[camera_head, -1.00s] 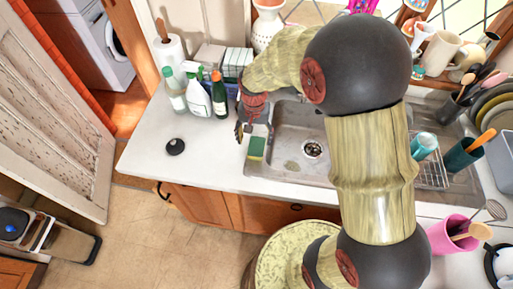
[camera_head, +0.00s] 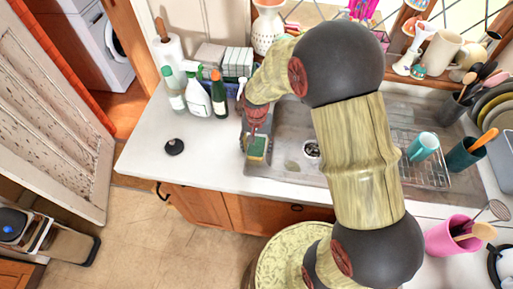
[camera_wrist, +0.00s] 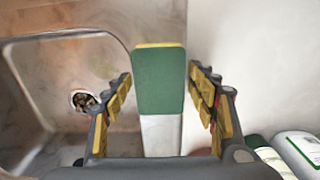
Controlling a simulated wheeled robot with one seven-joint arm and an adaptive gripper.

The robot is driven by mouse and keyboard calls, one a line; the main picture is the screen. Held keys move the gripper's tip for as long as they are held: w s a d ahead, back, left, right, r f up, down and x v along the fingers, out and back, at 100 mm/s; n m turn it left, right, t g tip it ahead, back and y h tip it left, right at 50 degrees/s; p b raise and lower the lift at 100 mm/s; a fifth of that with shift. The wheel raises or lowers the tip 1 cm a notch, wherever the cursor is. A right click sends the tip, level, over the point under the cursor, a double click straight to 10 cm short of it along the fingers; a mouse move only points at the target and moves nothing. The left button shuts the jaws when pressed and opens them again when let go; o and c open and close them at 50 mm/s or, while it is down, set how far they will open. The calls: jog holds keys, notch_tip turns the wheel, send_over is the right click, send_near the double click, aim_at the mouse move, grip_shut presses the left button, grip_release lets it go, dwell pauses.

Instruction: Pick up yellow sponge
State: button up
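The sponge (camera_head: 257,147) lies at the left edge of the sink, with a green face up and a yellow side. In the wrist view the sponge (camera_wrist: 160,80) shows its green top and a thin yellow edge, between the two fingers. My gripper (camera_wrist: 160,88) is open, with one finger on each side of the sponge and a visible gap to each. In the head view my gripper (camera_head: 254,133) is over the sponge and partly covers it. I cannot tell the exact height of the fingertips above it.
The steel sink (camera_head: 292,170) with its drain (camera_head: 312,149) lies right of the sponge. A black round stopper (camera_head: 174,147) lies on the white counter (camera_head: 150,160), which is otherwise clear there.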

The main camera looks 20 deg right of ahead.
jog(key=c, duration=0.5)
jog(key=shift+r, duration=0.15)
jog(key=shift+r, duration=0.65)
jog(key=s+r, duration=0.1)
jog(key=r, duration=0.1)
jog(key=s+r+p, duration=0.1)
jog(key=s+r, duration=0.1)
jog(key=r, duration=0.1)
jog(key=s+r+p, duration=0.1)
jog(key=s+r, duration=0.1)
jog(key=shift+r, duration=0.4)
jog(key=s+r, duration=0.3)
jog(key=s, duration=0.6)
jog(key=shift+r+p, duration=0.3)
jog(key=shift+p, duration=0.05)
jog(key=shift+o, duration=0.5)
jog(key=shift+c, duration=0.5)
jog(key=c, duration=0.3)
